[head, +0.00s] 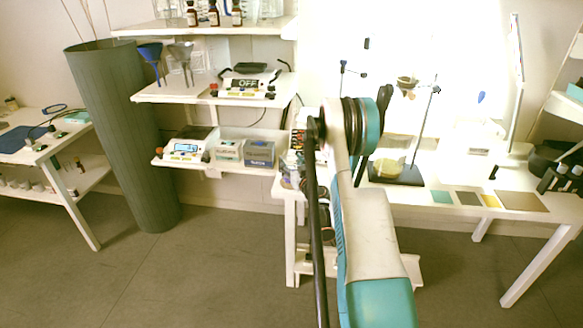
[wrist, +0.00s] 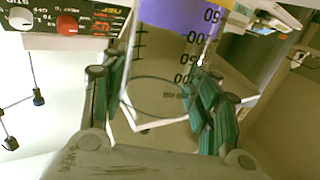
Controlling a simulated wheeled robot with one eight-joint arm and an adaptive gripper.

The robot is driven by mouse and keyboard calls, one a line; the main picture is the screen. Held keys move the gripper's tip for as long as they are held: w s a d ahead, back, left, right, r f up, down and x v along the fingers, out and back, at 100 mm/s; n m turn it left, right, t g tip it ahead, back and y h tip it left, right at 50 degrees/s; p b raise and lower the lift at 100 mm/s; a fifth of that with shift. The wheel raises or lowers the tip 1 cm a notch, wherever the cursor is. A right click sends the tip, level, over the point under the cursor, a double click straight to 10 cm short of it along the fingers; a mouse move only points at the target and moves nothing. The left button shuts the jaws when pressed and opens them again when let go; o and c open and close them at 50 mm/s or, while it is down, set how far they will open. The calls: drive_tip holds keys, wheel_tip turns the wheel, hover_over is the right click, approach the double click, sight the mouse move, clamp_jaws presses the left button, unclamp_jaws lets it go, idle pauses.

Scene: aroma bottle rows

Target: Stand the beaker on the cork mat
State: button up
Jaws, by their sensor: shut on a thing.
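My gripper (wrist: 158,88) is shut on a clear beaker (wrist: 165,58) in the wrist view, with green finger pads on both sides of its wall. The beaker has black graduation marks and a violet band toward the top of the picture. Its round rim or base shows between the fingers; I cannot tell which. In the head view my arm hides the gripper, and I cannot make out the beaker. The tan mat that looks like cork (head: 521,201) lies flat and bare at the right front of the white table in the head view.
Green (head: 443,197), dark grey (head: 468,198) and yellow (head: 490,201) squares lie left of the tan mat. A stand with a dark base (head: 397,174) is farther left. A knobbed control panel (wrist: 62,18) is close in the wrist view.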

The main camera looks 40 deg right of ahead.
drive_tip(key=shift+f, duration=0.1)
drive_tip(key=o, duration=1.2)
